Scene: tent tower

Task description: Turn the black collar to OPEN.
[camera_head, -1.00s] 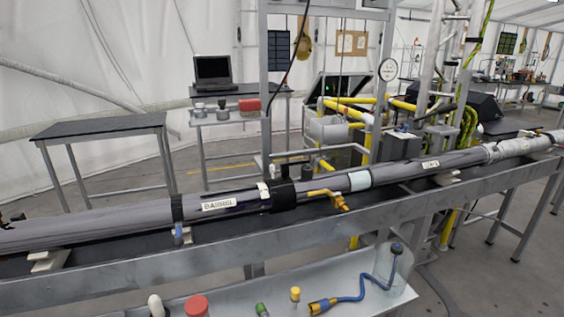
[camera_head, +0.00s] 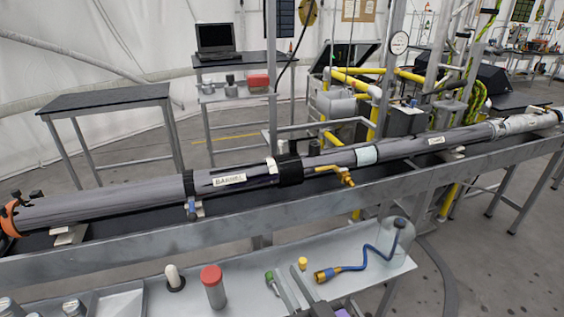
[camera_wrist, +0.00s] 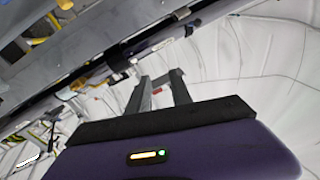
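A long grey tube marked BARREL (camera_head: 230,180) lies along a metal bench. A wide black collar (camera_head: 289,171) wraps it right of the label, with a small white tag at its left edge. A narrower black band (camera_head: 189,184) circles the tube left of the label. Any OPEN mark is too small to read. My gripper (camera_head: 287,271) shows at the bottom of the head view, below and apart from the tube. In the wrist view my gripper (camera_wrist: 160,76) has its two fingers apart with nothing held between them.
A brass valve fitting (camera_head: 334,174) juts from the tube right of the collar. A lower metal shelf holds a red-capped cylinder (camera_head: 213,287), a blue hose (camera_head: 350,267) and a clear jar (camera_head: 396,240). A side table (camera_head: 105,98) and yellow pipes stand behind.

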